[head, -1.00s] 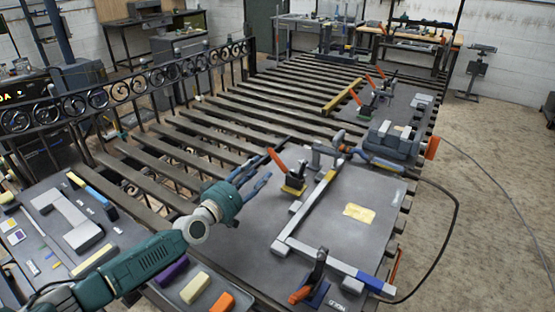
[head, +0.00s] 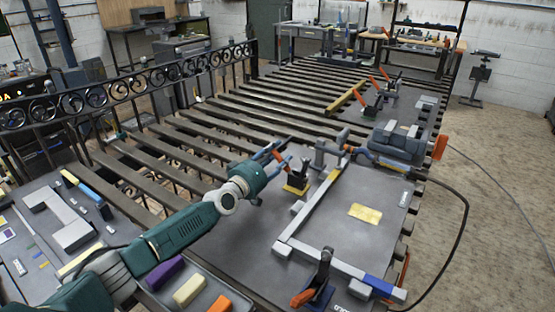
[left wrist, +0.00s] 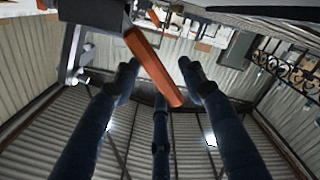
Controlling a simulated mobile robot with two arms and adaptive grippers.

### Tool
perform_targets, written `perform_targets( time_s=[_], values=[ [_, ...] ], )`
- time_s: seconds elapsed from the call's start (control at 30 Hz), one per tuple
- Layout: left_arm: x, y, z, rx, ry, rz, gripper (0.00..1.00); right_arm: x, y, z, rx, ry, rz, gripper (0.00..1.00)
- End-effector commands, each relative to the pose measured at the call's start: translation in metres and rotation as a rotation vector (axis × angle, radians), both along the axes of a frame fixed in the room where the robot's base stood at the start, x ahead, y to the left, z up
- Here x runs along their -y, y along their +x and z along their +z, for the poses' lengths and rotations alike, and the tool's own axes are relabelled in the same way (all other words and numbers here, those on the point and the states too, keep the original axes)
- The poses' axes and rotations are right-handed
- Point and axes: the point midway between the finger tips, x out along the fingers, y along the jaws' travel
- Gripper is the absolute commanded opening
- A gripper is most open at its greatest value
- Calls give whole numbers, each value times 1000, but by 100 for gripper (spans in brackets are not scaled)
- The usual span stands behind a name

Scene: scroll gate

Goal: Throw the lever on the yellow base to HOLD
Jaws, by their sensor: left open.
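The clamp lever has a yellow base (head: 296,190) on the grey table, with an orange handle (head: 277,154) leaning up and left from it. My left gripper (head: 279,163) is right at this handle, coming from the left, its blue fingers open and partly overlapping it. In the left wrist view the orange handle (left wrist: 153,68) reaches down between the spread dark blue fingertips, and a third finger (left wrist: 160,125) is below it. I cannot tell whether any finger touches it. The HOLD marking cannot be read here. My right gripper is not in view.
A lever on a blue base (head: 318,290) stands at the table's front, and more orange-handled levers (head: 360,100) stand farther back. Coloured blocks (head: 190,290) sit in a tray in front.

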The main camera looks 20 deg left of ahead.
Motion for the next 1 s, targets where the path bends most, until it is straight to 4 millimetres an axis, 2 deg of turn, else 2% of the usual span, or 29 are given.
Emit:
perform_targets(
  time_s=[0.33, 0.53, 0.8, 1.0],
  values=[
    [0, 3, 1, 0, 0, 0, 40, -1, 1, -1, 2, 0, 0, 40],
    [0, 3, 0, 0, -1, 0, 0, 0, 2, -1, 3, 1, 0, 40],
    [1, 3, 1, 0, 5, 1, 0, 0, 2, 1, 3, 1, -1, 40],
    [5, 2, 7, 7, 62, 0, 0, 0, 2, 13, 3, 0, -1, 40]
  ],
)
